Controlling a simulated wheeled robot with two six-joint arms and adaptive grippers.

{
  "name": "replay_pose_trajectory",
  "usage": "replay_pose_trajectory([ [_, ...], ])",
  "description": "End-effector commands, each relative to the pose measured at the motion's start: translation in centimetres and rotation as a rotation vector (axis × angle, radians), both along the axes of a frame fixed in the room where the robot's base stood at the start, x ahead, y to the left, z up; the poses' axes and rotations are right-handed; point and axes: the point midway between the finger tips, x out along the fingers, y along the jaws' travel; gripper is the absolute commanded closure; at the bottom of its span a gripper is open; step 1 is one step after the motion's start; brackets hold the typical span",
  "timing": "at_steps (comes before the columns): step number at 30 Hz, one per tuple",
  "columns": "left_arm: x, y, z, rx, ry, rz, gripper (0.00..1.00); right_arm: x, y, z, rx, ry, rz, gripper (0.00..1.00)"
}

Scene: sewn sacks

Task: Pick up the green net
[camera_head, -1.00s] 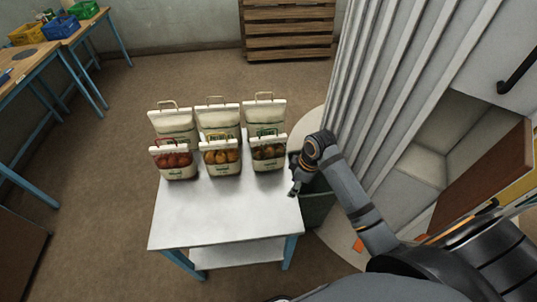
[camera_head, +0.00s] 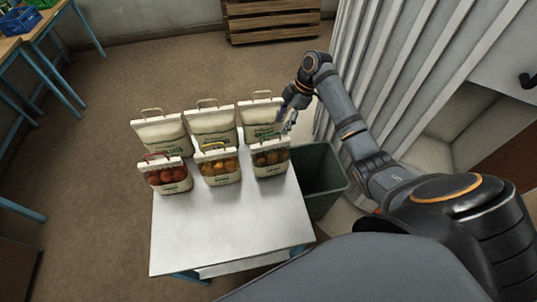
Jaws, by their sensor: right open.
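The green net seems to be the front right sack (camera_head: 271,160), a white sewn bag with a window of brownish produce and a green handle at its top. It stands upright on the white table. My right gripper (camera_head: 287,126) is open and empty, pointing down just above and right of this sack's top edge, near the back right sack (camera_head: 262,112). Whether it touches either one I cannot tell. My left gripper is not in view.
The front row also holds a sack with a red handle (camera_head: 167,178) and one with a yellow handle (camera_head: 219,169). More white sacks stand close behind. The front of the white table (camera_head: 225,225) is clear. A dark green bin (camera_head: 322,178) stands at its right.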

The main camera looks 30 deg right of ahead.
Motion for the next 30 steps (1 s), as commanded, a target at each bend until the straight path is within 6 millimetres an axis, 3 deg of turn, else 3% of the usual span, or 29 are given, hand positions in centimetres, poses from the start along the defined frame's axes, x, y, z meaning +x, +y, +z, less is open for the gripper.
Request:
replay_pose_trajectory([
  [3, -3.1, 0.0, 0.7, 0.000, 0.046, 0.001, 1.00, 0.0, 1.0, -1.8, 0.003, 0.006, 0.000, 0.51],
  [5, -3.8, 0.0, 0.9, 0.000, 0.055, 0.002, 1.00, 0.1, 1.4, -2.7, 0.004, 0.003, 0.001, 0.51],
  [8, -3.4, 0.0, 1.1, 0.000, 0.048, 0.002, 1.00, 0.2, 1.7, -3.8, 0.001, 0.002, 0.000, 0.51],
  [12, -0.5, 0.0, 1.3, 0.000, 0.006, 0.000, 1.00, 0.2, 1.8, -4.2, 0.000, 0.001, 0.000, 0.51],
  [16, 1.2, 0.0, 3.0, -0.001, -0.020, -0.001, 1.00, -0.1, 2.5, -5.2, 0.002, 0.007, 0.000, 0.51],
  [22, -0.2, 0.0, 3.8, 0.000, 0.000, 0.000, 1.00, 0.0, 3.7, -8.4, 0.000, 0.003, -0.001, 0.51],
  [30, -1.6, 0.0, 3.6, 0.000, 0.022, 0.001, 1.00, 0.1, 3.8, -9.0, -0.002, 0.001, 0.000, 0.51],
])
